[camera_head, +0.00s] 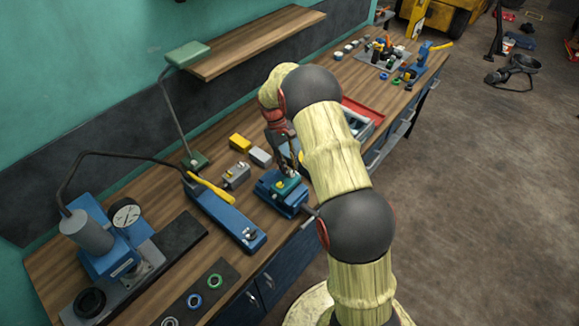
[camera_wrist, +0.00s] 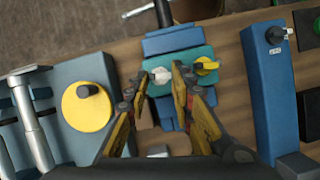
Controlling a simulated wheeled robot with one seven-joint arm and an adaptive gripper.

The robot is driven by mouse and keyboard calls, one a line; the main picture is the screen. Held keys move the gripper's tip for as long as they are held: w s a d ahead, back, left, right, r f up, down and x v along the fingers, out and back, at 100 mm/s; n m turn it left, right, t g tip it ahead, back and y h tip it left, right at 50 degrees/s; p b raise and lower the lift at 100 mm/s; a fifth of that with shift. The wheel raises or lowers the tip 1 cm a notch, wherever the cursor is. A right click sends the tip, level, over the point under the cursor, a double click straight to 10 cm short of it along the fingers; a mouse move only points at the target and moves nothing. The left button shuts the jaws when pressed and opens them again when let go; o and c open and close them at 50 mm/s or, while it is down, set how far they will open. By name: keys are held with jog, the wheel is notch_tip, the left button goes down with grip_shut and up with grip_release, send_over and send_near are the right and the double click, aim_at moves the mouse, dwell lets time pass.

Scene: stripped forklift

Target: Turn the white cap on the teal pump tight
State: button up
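The teal pump (camera_wrist: 178,57) sits on a blue fixture (camera_wrist: 172,40) on the wooden bench; the pump also shows in the head view (camera_head: 286,187). Its white cap (camera_wrist: 160,76) is on the left part of the pump in the wrist view, and a yellow cap (camera_wrist: 206,66) is on the right. My gripper (camera_wrist: 160,77) is pointed down at the pump, with its fingers open on both sides of the white cap. A small gap shows beside the cap. I cannot tell how far down the fingertips reach. In the head view my gripper (camera_head: 289,172) partly covers the pump.
A blue-grey block with a yellow disc (camera_wrist: 87,107) stands left in the wrist view. A long blue unit with a knob (camera_wrist: 270,85) stands right.

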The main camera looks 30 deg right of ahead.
jog(key=o, duration=0.4)
jog(key=shift+o, duration=0.2)
jog(key=v, duration=1.2)
jog(key=s+a+r+t+b, duration=0.1)
jog(key=s+a+t+b, duration=0.2)
jog(key=s, duration=0.8)
jog(key=s+a+r+m+t+b, duration=0.1)
jog(key=s+a+r+t+b, duration=0.1)
jog(key=s+a+b, duration=0.5)
jog(key=s+a+r+t+b, duration=0.1)
jog(key=s+a+t+b, duration=0.4)
jog(key=s, duration=1)
jog(key=shift+s+a+r+m+y+b, duration=0.25)
jog(key=shift+s+r+m+y+b, duration=0.1)
jog(key=shift+m+b, duration=0.1)
